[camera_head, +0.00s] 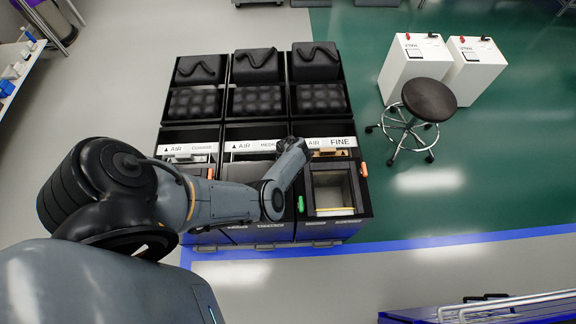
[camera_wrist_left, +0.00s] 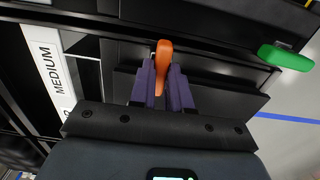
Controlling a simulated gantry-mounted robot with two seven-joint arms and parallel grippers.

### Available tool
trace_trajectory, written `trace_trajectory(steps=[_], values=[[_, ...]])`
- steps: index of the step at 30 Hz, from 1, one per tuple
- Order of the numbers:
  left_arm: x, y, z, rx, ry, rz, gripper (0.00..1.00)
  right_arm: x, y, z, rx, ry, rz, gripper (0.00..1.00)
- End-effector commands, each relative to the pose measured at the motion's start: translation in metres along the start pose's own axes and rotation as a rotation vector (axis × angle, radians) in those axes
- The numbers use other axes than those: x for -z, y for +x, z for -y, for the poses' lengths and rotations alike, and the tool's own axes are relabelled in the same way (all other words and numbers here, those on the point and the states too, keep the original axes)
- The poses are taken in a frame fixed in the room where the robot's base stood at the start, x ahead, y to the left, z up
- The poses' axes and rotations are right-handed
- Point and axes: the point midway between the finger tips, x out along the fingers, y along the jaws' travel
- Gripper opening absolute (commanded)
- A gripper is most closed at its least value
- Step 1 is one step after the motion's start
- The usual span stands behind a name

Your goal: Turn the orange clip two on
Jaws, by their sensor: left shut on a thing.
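My left gripper (camera_head: 296,146) reaches over the middle and right cabinets of the black cabinet row. In the left wrist view its two purple fingers (camera_wrist_left: 163,90) are shut on an orange clip (camera_wrist_left: 162,60), one finger on each side. The clip's rounded upper end sticks out past the fingertips. In the head view this clip is hidden by my gripper. Another orange clip (camera_head: 363,169) is on the right side of the cabinet marked FINE, and another (camera_head: 210,173) is on the left cabinet. My right gripper is not in view.
A green clip (camera_head: 300,204) is lower on the cabinet front; a green clip (camera_wrist_left: 286,57) also shows at the right in the left wrist view. An open-topped box (camera_head: 333,190) is below the FINE label. A round stool (camera_head: 429,100) and white boxes (camera_head: 414,62) stand right.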

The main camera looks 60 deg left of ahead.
Motion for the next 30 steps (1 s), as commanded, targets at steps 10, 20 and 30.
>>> trace_trajectory(steps=[10,20,30], values=[[0.001,0.000,0.000,0.000,-0.002,-0.001,0.43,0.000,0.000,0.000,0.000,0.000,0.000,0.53],[0.000,-0.006,-0.001,-0.001,-0.001,0.000,0.43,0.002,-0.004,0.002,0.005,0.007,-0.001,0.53],[0.000,-0.058,0.000,-0.002,-0.002,0.000,0.43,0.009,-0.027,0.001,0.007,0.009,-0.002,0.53]])
